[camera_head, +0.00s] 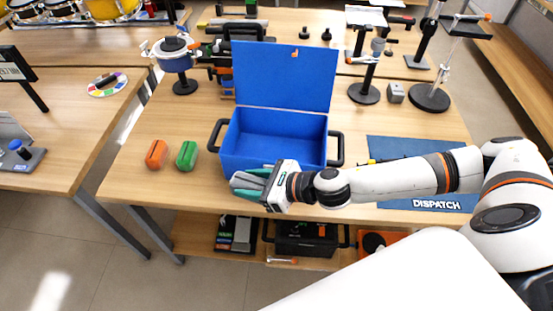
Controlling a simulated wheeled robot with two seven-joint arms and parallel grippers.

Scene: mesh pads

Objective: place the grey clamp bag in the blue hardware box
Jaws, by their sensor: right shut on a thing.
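The blue hardware box (272,163) stands on the wooden table with its lid raised at the back. The visible part of its inside is empty. My right gripper (250,184) is in front of the box's front wall, at its lower left, with its arm coming in from the right. It is shut on a small grey thing, which looks like the grey clamp bag (245,179); the teal fingers hide most of it. My left gripper is not in view.
An orange bag (156,154) and a green bag (187,155) lie left of the box. A blue dispatch mat (400,148) lies to the right, under my right arm. Stands, a pot (175,55) and tools fill the back of the table.

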